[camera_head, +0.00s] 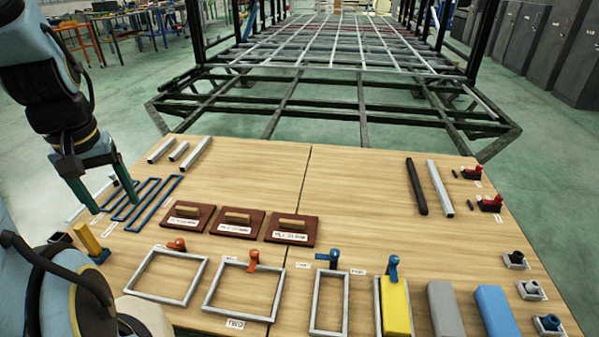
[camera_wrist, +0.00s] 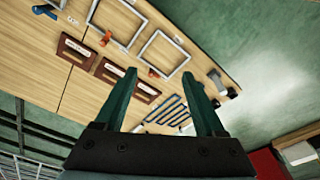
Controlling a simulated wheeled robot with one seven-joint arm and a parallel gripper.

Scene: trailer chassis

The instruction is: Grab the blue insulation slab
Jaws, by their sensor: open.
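The blue insulation slab (camera_head: 496,312) lies at the front right of the wooden table, to the right of a grey slab (camera_head: 444,308) and a yellow slab (camera_head: 396,306). Its near end is cut off by the picture's edge. My gripper (camera_head: 111,203) is at the table's left side, far from the blue slab, with its green fingers pointing down near the blue bent frames (camera_head: 142,205). In the wrist view my gripper (camera_wrist: 168,95) is open with nothing between its fingers. The blue slab does not show in the wrist view.
Brown boxes with handles (camera_head: 237,222) lie mid-table. Grey rectangular frames (camera_head: 244,291) and orange and blue clamps line the front. Black holders (camera_head: 531,288) stand right of the blue slab. A metal trailer chassis (camera_head: 330,90) is behind. The table's centre back is clear.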

